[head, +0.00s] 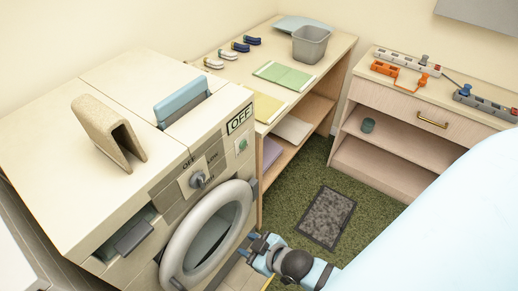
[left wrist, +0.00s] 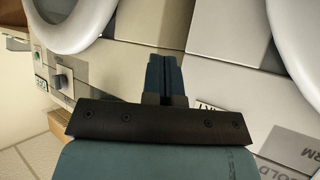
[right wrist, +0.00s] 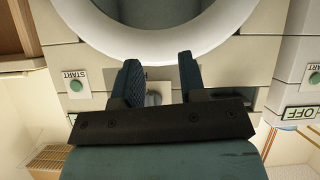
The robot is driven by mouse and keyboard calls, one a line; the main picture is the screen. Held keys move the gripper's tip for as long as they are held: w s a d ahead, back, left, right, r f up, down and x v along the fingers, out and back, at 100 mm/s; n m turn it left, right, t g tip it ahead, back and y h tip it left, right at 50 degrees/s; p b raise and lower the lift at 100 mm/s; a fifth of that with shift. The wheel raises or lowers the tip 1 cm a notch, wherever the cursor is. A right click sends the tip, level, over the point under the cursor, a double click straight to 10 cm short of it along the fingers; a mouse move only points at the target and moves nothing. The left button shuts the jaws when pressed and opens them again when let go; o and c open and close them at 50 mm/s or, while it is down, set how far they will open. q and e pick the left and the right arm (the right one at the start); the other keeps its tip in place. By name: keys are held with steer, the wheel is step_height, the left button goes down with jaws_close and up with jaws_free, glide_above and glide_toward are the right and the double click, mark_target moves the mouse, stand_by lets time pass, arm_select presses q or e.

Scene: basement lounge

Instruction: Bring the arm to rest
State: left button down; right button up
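My right gripper (head: 260,247) is low in front of the washing machine (head: 100,205), just right of its round door (head: 180,262). In the right wrist view the right gripper (right wrist: 159,75) has its fingers apart with nothing held between them. A machine's round door (right wrist: 150,30) and knob (right wrist: 153,97) show beyond the fingers. My left gripper (left wrist: 166,75) is outside the head view. In the left wrist view its fingers are together with nothing seen between them, in front of pale machine fronts.
A beige folded piece (head: 108,130) stands on the machine top. A shelf table (head: 225,75) holds a grey bin (head: 310,43) and green cloth (head: 284,75). A drawer cabinet (head: 400,115) carries power strips (head: 405,62). A grey mat (head: 326,217) lies on green carpet (head: 287,205).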

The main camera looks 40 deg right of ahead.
steer(key=shift+s+d+f+m, duration=0.85)
steer(key=shift+s+m, duration=0.1)
steer(key=shift+m, duration=0.15)
step_height(320, 180, up, 4)
steer(key=p, duration=0.4)
steer(key=shift+d, duration=0.15)
steer(key=shift+o, duration=0.4)
